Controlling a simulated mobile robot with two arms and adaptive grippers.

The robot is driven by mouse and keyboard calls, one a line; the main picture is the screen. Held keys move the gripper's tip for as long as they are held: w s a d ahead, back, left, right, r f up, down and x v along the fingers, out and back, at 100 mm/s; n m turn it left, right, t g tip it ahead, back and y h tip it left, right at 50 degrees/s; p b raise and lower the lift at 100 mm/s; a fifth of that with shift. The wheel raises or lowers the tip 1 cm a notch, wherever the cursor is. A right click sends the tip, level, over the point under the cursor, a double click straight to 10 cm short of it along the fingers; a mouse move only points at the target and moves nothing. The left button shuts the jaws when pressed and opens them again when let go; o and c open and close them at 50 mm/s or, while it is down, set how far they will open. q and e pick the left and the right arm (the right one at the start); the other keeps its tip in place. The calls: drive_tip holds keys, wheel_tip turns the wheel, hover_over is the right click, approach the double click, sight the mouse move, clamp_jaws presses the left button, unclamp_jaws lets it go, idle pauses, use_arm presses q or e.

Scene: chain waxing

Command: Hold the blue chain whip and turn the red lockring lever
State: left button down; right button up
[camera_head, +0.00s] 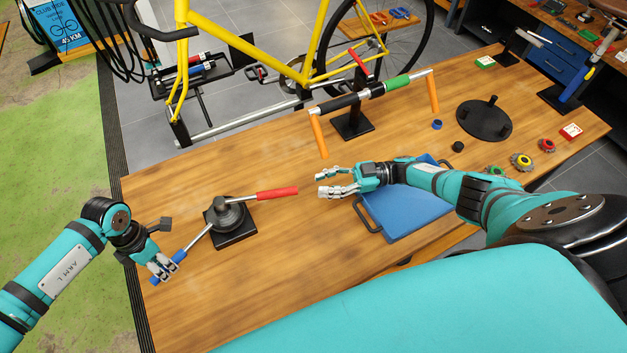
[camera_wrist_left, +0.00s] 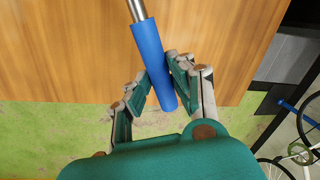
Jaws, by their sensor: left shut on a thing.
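The blue chain whip handle (camera_head: 177,259) juts from the dark cassette stand (camera_head: 231,221) towards the lower left, at the table's left end. My left gripper (camera_head: 165,267) is shut on this blue handle; in the left wrist view the blue handle (camera_wrist_left: 152,62) lies between its fingers. The red lockring lever (camera_head: 277,193) points right from the top of the stand. My right gripper (camera_head: 322,183) is open and empty, a little to the right of the red lever's end and apart from it.
A blue tray (camera_head: 403,212) lies under my right forearm. A black stand with a handlebar (camera_head: 352,123) stands behind, with orange grips hanging near. A black round plate (camera_head: 484,121) and several small parts lie further right. The wooden table (camera_head: 300,260) is clear in front of the cassette stand.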

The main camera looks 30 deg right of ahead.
drive_tip(key=a, duration=0.1)
drive_tip(key=a+r, duration=0.1)
drive_tip(key=a+r+n+t, duration=0.1)
drive_tip(key=shift+s, duration=0.4)
clamp_jaws()
drive_tip(key=s+a+f+n+t+h, duration=0.2)
drive_tip(key=s+a+n+t, duration=0.1)
drive_tip(key=s+a, duration=0.65)
drive_tip(key=s+d+r+n+t+h, duration=0.25)
drive_tip(key=d+r+t+h, duration=0.2)
drive_tip(key=h, duration=0.35)
approach(267, 195)
drive_tip(key=shift+m, duration=0.45)
drive_tip(key=shift+x, duration=2.35)
